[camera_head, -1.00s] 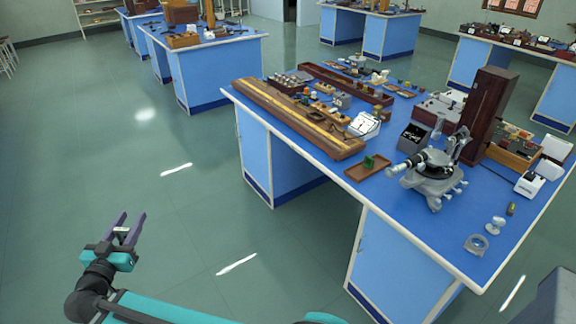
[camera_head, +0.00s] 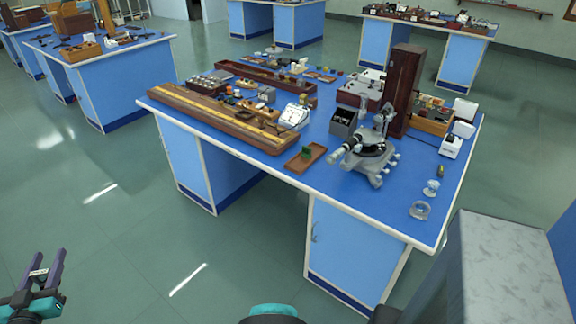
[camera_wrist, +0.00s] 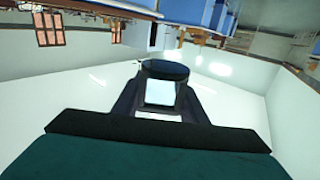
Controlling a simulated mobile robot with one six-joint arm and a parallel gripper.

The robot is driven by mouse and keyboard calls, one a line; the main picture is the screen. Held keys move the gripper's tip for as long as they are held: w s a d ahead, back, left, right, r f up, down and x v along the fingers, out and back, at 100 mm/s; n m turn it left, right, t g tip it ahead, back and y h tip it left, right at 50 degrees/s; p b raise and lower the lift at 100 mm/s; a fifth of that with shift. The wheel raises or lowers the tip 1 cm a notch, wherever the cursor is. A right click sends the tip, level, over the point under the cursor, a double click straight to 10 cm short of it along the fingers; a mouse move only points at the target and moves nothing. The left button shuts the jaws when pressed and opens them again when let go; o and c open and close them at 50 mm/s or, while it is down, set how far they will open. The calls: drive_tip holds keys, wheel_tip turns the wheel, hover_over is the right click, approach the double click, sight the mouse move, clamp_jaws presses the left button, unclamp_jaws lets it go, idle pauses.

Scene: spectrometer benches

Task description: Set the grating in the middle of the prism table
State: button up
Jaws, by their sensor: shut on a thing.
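My gripper (camera_head: 42,276) is at the lower left of the head view, over open floor and well away from the bench. It is shut on the grating (camera_wrist: 160,92), which shows in the wrist view as a pale, clear pane with a dark rounded end, between the fingers. In the head view the held piece is only a small light patch. The spectrometer (camera_head: 365,160) stands at the near right part of the blue bench. Its prism table (camera_head: 372,149) is a dark round disc at the middle of the instrument, and no object can be made out on it.
A wooden tray (camera_head: 292,165) with a green piece lies left of the spectrometer. A tall dark wooden box (camera_head: 404,88) stands close behind it. A grey ring (camera_head: 419,210) lies near the bench's right front corner.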

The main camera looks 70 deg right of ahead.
drive_tip(key=shift+d, duration=0.15)
drive_tip(key=s+d+f+m+g+h, duration=0.1)
drive_tip(key=s+d+m+g+h, duration=0.3)
drive_tip(key=d, duration=1.7)
drive_tip(key=s+d+f+m+g+y, duration=0.1)
drive_tip(key=s+d+g, duration=0.3)
drive_tip(key=d, duration=1.6)
drive_tip(key=s+d+f+m+g, duration=0.2)
drive_tip(key=s+d+g, duration=0.1)
drive_tip(key=s+d, duration=1)
drive_tip(key=s+d+f+m+g, duration=0.2)
drive_tip(key=s+d, duration=1.2)
drive_tip(key=s, duration=1)
drive_tip(key=shift+d+f+m+g, duration=0.15)
drive_tip(key=shift+f+m+g, duration=0.3)
drive_tip(key=shift+g, duration=0.25)
drive_tip(key=shift+w+d+f+b, duration=0.15)
drive_tip(key=shift+d+f+b, duration=0.15)
drive_tip(key=shift+b, duration=1.05)
drive_tip(key=b, duration=0.3)
drive_tip(key=shift+w+d, duration=0.15)
drive_tip(key=shift+d, duration=0.2)
drive_tip(key=d+b, duration=0.1)
drive_tip(key=b, duration=0.8)
drive_tip(key=shift+w, duration=0.35)
